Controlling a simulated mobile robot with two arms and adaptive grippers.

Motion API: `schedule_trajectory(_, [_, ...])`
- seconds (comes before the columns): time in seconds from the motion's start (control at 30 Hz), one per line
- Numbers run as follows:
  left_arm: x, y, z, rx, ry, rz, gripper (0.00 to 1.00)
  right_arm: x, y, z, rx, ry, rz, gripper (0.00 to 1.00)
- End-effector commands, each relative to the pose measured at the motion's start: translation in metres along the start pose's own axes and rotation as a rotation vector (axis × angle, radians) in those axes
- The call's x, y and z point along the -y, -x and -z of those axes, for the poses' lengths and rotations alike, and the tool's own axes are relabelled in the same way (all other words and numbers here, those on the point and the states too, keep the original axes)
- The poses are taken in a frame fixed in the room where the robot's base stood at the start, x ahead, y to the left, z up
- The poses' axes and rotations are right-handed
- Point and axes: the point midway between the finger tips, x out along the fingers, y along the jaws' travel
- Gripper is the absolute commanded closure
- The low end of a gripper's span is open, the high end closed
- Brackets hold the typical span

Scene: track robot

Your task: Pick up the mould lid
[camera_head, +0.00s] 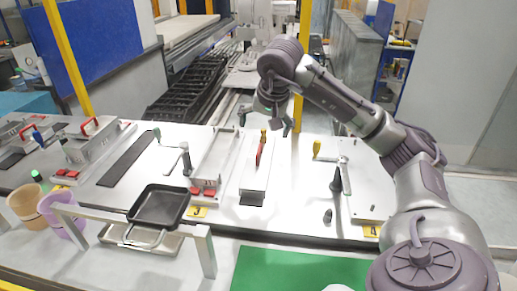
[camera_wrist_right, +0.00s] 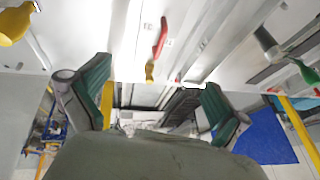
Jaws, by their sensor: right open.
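The mould lid appears to be the long, flat metal piece (camera_head: 256,178) with an upright red handle (camera_head: 259,155); it lies on the white table beside the mould marked 3. In the right wrist view the red handle (camera_wrist_right: 161,37) shows beyond my fingers, at the top middle. My right gripper (camera_head: 265,122) is open and empty, above and behind the handle in the head view. Its two green-padded fingers (camera_wrist_right: 155,80) are spread wide, apart from the handle. A yellow tip by the handle's end shows in both views. My left gripper is not in view.
The metal mould (camera_head: 213,155) with red clamps stands left of the lid. Clamp levers (camera_head: 345,175) stand on the right. A black pan (camera_head: 158,207) and a metal rail (camera_head: 130,222) are in front. Another red-handled mould (camera_head: 92,145) is at left.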

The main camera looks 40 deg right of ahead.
Motion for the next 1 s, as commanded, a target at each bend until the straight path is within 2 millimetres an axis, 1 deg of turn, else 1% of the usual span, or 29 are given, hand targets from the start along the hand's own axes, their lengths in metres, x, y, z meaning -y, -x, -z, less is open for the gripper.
schedule_trajectory(0.03, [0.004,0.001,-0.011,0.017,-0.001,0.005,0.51,-0.001,-0.005,-0.001,0.003,0.0,-0.004,0.0])
schedule_trajectory(0.1, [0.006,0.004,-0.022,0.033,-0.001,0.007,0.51,-0.001,-0.016,-0.001,0.005,0.0,-0.005,0.0])
schedule_trajectory(0.23, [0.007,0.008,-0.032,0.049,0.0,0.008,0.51,-0.001,-0.043,-0.001,0.006,0.0,-0.006,0.0])
schedule_trajectory(0.3, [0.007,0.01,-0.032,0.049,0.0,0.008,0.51,-0.002,-0.056,-0.001,0.006,0.0,-0.006,0.0])
schedule_trajectory(0.43, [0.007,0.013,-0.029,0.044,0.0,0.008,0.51,-0.001,-0.075,-0.001,0.004,-0.002,-0.004,0.0])
schedule_trajectory(0.6, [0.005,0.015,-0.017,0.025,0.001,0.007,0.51,-0.002,-0.086,-0.001,0.003,0.0,-0.002,0.0])
schedule_trajectory(0.73, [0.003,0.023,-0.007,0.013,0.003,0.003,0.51,-0.005,-0.098,-0.002,0.005,0.0,-0.006,0.0])
schedule_trajectory(0.83, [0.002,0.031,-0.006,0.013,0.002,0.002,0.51,-0.009,-0.112,-0.004,0.006,0.0,-0.006,0.0])
schedule_trajectory(0.9, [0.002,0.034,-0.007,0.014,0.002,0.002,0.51,-0.008,-0.122,-0.004,0.006,-0.002,-0.003,0.0])
schedule_trajectory(1.0, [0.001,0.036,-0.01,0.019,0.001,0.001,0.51,-0.008,-0.132,-0.003,0.004,-0.001,-0.002,0.0])
